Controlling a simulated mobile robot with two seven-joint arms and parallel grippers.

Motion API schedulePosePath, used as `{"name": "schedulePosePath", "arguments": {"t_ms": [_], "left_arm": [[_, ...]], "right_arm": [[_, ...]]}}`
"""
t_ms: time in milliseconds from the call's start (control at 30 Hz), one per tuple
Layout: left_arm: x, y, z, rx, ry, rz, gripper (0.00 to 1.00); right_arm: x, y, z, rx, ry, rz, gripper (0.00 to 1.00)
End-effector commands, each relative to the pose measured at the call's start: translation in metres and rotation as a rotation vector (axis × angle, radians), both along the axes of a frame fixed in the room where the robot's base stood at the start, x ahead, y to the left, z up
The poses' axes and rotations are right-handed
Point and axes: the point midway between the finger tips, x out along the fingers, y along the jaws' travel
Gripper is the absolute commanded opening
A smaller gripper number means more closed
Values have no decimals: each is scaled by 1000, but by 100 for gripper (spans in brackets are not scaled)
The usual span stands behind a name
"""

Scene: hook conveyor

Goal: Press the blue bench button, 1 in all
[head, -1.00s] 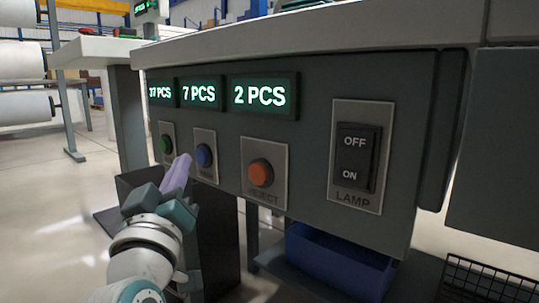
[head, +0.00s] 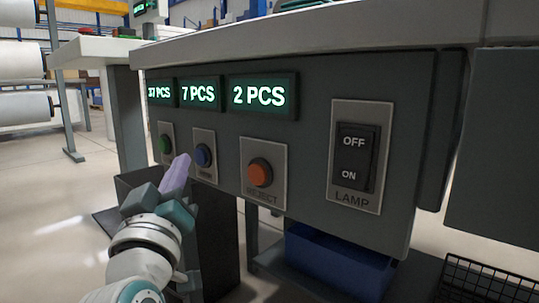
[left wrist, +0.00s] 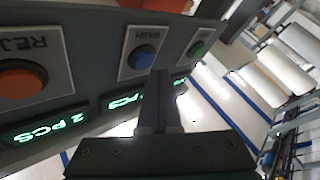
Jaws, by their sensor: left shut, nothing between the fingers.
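The blue button (head: 203,155) sits on a pale plate on the bench's dark front panel, under the 7 PCS display (head: 199,94). It also shows in the left wrist view (left wrist: 142,57), with its whole cap visible. My left gripper (head: 183,163) is shut and empty, its fingertips just left of and slightly below the blue button in the head view. In the left wrist view the shut fingers (left wrist: 161,76) end close to the button's lower right edge; a gap or contact is hard to tell. My right gripper is not in view.
A green button (head: 165,146) is to the left and an orange reject button (head: 260,173) to the right. The lamp switch (head: 357,157) is further right. A blue bin (head: 340,262) stands below the panel, and the bench top (head: 330,28) overhangs it.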

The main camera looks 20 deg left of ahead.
Motion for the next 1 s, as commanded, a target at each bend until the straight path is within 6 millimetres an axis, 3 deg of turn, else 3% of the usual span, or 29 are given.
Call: {"name": "schedulePosePath", "arguments": {"t_ms": [1000], "left_arm": [[10,-4,0,0,0,0,0]], "right_arm": [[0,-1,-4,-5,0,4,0]]}}
